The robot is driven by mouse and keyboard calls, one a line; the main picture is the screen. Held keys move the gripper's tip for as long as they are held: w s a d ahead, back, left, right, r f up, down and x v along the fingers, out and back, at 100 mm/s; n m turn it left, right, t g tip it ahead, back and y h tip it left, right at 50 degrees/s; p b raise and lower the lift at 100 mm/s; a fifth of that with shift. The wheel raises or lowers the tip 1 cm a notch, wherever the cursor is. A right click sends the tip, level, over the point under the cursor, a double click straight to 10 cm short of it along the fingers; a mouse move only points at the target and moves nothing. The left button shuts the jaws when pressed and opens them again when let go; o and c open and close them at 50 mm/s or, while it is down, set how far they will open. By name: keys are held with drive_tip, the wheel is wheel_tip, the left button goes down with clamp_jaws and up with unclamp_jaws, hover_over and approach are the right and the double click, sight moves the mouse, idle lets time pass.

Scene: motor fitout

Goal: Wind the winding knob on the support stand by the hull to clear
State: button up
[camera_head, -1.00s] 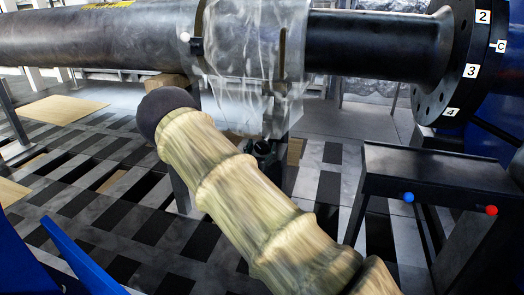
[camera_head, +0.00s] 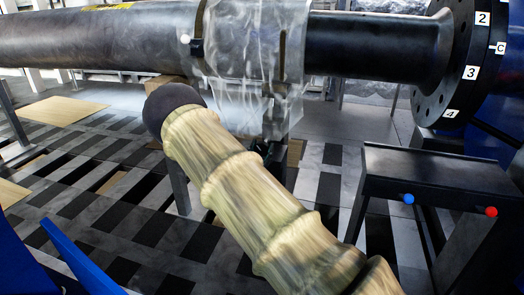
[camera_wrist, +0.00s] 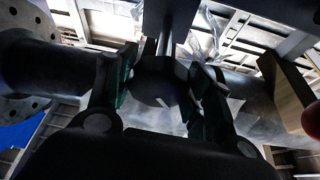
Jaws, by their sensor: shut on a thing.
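The winding knob (camera_wrist: 158,82) is a dark round piece with a short white mark on its face, in the middle of the wrist view. My gripper (camera_wrist: 163,92) has one finger on each side of it and is shut on it. The support stand's dark post (camera_head: 276,118) shows beneath the pipe in the head view, partly behind clear sheeting. My gripper also shows in the head view (camera_head: 266,149), small and mostly hidden behind my arm. The knob cannot be made out there. The long dark hull (camera_head: 100,40) lies across the top, wrapped in clear sheeting (camera_head: 240,45).
A flange (camera_head: 455,75) with numbered labels closes the pipe's right end. A dark bench (camera_head: 430,172) with a blue knob (camera_head: 408,198) and a red knob (camera_head: 491,211) stands at the right. A wooden block (camera_wrist: 287,92) is right of my gripper in the wrist view.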

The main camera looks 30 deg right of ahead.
drive_tip(key=m+g, duration=0.1)
drive_tip(key=m, duration=0.2)
drive_tip(key=m+g+h, duration=0.1)
drive_tip(key=m+g, duration=0.1)
drive_tip(key=m, duration=0.2)
drive_tip(key=shift+m+g+h+p, duration=0.3)
drive_tip(key=shift+p, duration=0.1)
drive_tip(key=m+g, duration=0.2)
drive_tip(key=m, duration=0.3)
drive_tip(key=shift+m+p, duration=0.3)
drive_tip(key=shift+p, duration=0.1)
drive_tip(key=m+g, duration=0.1)
drive_tip(key=m, duration=0.2)
drive_tip(key=m+g+y+p, duration=0.1)
drive_tip(key=m, duration=0.2)
drive_tip(key=shift+r, duration=0.1)
drive_tip(key=m+y, duration=0.1)
drive_tip(key=m, duration=0.2)
drive_tip(key=shift+m+g+y, duration=0.4)
drive_tip(key=o, duration=1)
drive_tip(key=shift+o, duration=0.2)
drive_tip(key=shift+a, duration=0.1)
